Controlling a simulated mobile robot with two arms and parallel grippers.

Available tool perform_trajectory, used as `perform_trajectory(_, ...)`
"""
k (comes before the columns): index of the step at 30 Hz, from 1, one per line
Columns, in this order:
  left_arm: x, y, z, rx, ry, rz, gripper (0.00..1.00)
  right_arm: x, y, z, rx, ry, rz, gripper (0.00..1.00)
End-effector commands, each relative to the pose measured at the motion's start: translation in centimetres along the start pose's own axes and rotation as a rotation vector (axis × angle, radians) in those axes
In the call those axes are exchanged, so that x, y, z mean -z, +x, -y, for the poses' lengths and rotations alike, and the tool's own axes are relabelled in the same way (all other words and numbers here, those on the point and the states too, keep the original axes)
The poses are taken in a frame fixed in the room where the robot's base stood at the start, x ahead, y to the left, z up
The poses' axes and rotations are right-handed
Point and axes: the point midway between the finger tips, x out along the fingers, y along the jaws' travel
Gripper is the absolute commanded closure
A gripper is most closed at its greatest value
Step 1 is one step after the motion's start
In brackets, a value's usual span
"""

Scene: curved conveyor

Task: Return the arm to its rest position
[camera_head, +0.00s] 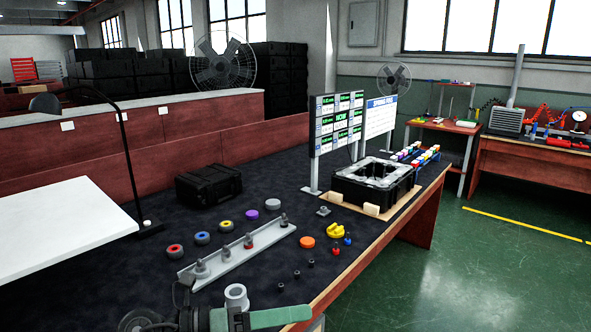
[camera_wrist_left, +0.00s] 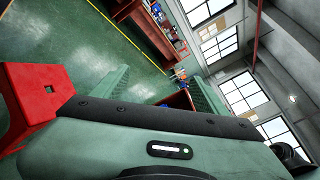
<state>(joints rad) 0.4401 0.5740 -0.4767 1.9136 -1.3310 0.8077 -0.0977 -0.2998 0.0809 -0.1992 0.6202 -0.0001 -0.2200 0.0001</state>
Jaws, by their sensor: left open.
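My left gripper (camera_head: 298,315) is low in the head view, at the near edge of the dark table (camera_head: 150,262). One green finger shows there, pointing right. In the left wrist view my left gripper (camera_wrist_left: 155,88) has its two green fingers spread apart. I see nothing between them except the distant floor and benches. My right gripper is in neither view.
A pale hollow cylinder (camera_head: 236,296) stands close behind the left gripper. A grey rail (camera_head: 222,262) with upright pegs, coloured rings (camera_head: 202,238) and a black fixture (camera_head: 372,184) are farther back. Green floor (camera_head: 480,260) is clear at right.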

Motion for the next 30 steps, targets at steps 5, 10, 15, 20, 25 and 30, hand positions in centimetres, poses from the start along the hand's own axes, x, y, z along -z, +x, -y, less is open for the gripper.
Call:
perform_trajectory(5, -5.4, -2.3, 2.8, 0.188, -0.370, 0.503, 0.26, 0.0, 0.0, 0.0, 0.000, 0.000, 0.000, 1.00)
perform_trajectory(10, -7.4, -8.9, -1.4, 0.222, -0.797, 0.962, 0.26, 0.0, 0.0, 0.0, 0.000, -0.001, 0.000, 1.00)
perform_trajectory(15, -2.0, -15.9, -8.8, 0.110, -1.272, 1.373, 0.26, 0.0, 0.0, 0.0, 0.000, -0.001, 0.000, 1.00)
perform_trajectory(20, 8.3, -20.1, -13.5, -0.109, -1.687, 1.654, 0.26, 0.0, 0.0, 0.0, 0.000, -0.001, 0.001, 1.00)
perform_trajectory(25, 18.1, -21.8, -14.0, -0.355, -1.997, 1.805, 0.26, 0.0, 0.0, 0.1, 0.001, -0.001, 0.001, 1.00)
perform_trajectory(30, 24.9, -22.4, -12.7, -0.561, -2.191, 1.869, 0.26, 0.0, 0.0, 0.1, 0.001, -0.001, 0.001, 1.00)
